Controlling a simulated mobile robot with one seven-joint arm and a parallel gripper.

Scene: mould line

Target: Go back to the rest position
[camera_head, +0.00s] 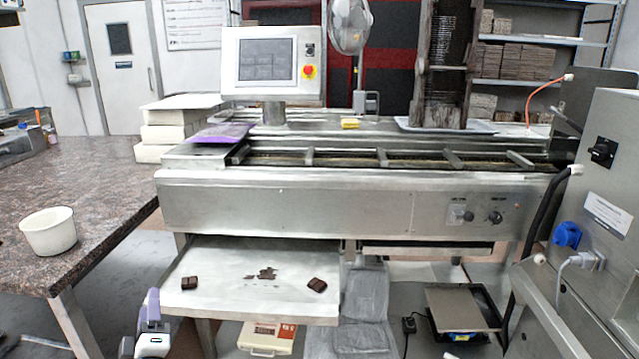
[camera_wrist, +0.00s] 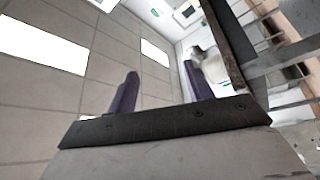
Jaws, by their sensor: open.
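My gripper (camera_wrist: 160,88) shows in the wrist view as two purple fingers standing wide apart, with nothing between them. The wrist view looks up towards the ceiling panels and lights. In the head view a purple and white part of my gripper (camera_head: 149,318) shows low at the left, in front of the left front corner of the pull-out tray (camera_head: 225,255). The rest of my arm is out of the head view. Two dark chocolate pieces lie on the tray, one at the left (camera_head: 189,283) and one at the right (camera_head: 317,285), with brown smears between them.
The steel mould line (camera_head: 330,205) stands behind the tray. A stone-topped table (camera_head: 95,190) with a white bowl (camera_head: 48,232) is at the left. A grey machine cabinet (camera_head: 610,180) stands at the right. A scale (camera_head: 462,307) and a box (camera_head: 266,338) sit low beneath the line.

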